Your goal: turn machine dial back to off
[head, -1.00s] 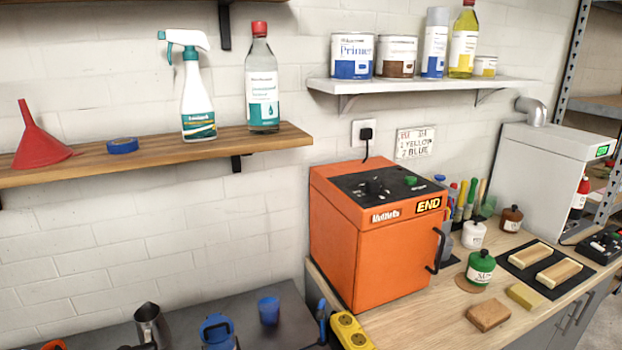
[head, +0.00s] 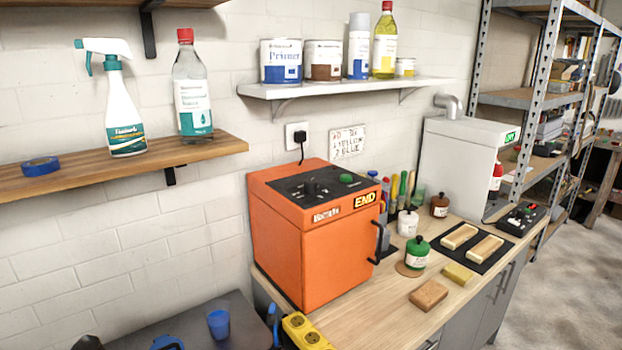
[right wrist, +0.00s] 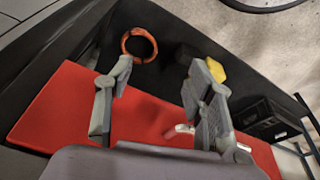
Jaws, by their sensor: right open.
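An orange machine (head: 335,235) stands on the wooden workbench in the head view, with its front door shut. On its black top panel sit a dark dial (head: 312,188) and a green button (head: 346,178). A yellow END label (head: 365,199) shows on its upper front edge. The dial's exact setting is too small to read. My right gripper (right wrist: 162,82) is open and empty in the right wrist view, above a red surface and a dark surface, away from the machine. My left gripper is not in view.
The workbench (head: 390,318) also holds a green bottle (head: 416,252), a sponge-like block (head: 428,295) and a grey machine (head: 465,160). A yellow power strip (head: 305,333) lies by the orange machine's front corner. Open floor (head: 570,290) lies at the right. An orange ring (right wrist: 139,45) shows in the right wrist view.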

